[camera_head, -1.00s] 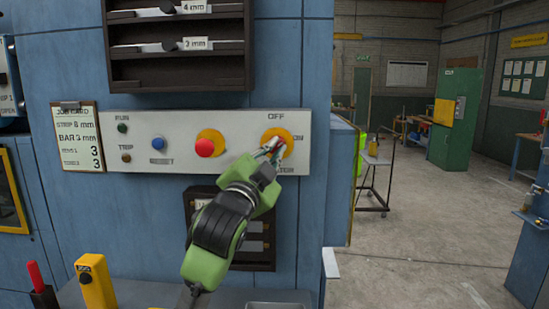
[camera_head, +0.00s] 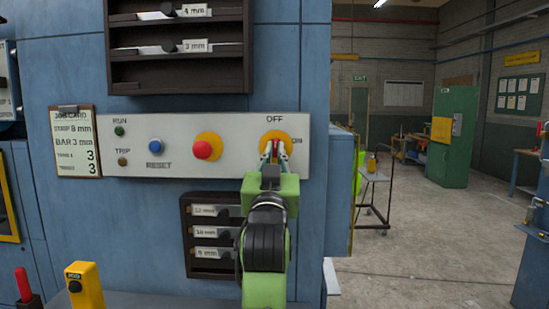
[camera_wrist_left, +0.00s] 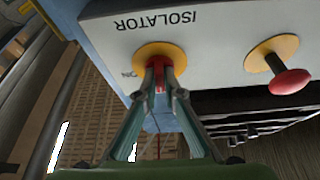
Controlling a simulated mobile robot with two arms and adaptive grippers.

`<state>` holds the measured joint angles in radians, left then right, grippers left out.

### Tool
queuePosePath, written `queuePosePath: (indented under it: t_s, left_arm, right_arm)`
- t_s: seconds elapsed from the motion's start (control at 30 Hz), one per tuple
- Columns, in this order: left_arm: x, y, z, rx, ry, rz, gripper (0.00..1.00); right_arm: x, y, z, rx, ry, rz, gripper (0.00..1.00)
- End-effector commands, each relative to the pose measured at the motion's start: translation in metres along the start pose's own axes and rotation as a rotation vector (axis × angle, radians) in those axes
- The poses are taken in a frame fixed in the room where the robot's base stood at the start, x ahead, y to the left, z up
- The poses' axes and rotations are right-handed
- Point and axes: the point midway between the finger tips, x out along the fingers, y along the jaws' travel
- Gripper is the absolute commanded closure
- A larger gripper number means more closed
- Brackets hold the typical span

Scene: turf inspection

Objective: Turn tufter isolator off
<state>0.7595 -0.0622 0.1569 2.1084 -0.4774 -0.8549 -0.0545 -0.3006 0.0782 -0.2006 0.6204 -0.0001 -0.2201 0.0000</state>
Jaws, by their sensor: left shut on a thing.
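The tufter isolator is a red handle on a round yellow plate (camera_head: 289,137) at the right end of the white control panel (camera_head: 180,122). OFF is printed above the plate and ON at its right. My left gripper (camera_head: 274,151) is shut on the red handle, its fingers pointing up at the plate and partly hiding the handle. In the left wrist view the red handle (camera_wrist_left: 158,78) sits between the two fingertips, with the yellow plate (camera_wrist_left: 148,52) behind and the ISOLATOR label upside down. In the head view the handle looks roughly upright, toward OFF. My right gripper is not in view.
A red push button (camera_head: 202,150) on a yellow plate sits left of the isolator, beside a blue reset button (camera_head: 155,146). Dark racks lie above (camera_head: 180,75) and below (camera_head: 187,230) the panel. Open floor (camera_head: 420,250) lies right, with a trolley (camera_head: 375,178).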

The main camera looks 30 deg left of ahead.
Motion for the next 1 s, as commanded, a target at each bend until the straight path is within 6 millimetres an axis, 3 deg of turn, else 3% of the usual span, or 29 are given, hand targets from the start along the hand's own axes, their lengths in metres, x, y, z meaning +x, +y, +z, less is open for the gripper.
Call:
queuePosePath:
  t_s: [0.67,0.7,0.73,1.0]
  left_arm:
    - [-0.0003,0.0017,0.006,-0.055,-0.014,-0.02,1.0]
    - [-0.0003,0.0017,0.006,-0.055,-0.014,-0.02,0.84]
    - [-0.0002,0.0016,0.0059,-0.054,-0.014,-0.02,0.76]
    - [-0.0001,0.0007,0.0026,-0.053,-0.006,-0.022,0.75]
  right_arm:
    - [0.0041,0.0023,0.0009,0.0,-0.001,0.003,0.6]
    - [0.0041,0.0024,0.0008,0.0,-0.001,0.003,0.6]
    - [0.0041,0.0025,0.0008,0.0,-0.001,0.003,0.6]
    - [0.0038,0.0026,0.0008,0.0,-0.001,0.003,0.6]
